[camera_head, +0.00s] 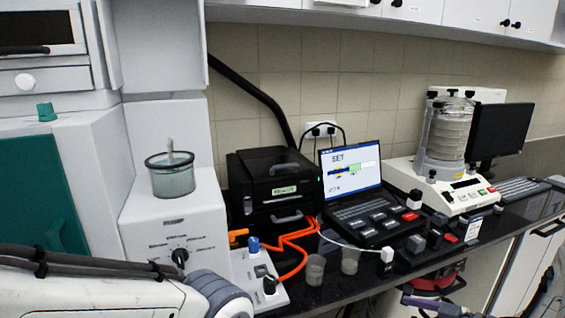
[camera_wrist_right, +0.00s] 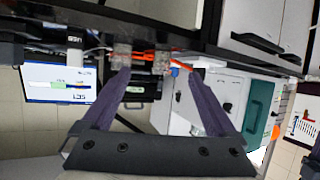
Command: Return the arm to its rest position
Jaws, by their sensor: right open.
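My right gripper (camera_wrist_right: 155,72) is open in the right wrist view, with its two purple fingers spread apart and nothing held between them. Two small grey cups, a left cup (camera_head: 315,270) and a right cup (camera_head: 350,261), stand on the dark counter near its front edge. They show beyond the fingers in the upside-down wrist view, apart from the palm. Purple parts at the bottom right of the head view look like my right gripper, cut off by the frame. My left arm crosses the bottom left; its gripper is out of frame.
The dark counter (camera_head: 524,214) carries a black printer-like box (camera_head: 262,171), a laptop (camera_head: 349,170), a sieve shaker (camera_head: 448,135) and a dark monitor (camera_head: 505,128). Orange cables (camera_head: 297,240) lie beside the cups. A white machine with a glass jar (camera_head: 171,181) stands at left. Cabinets hang above.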

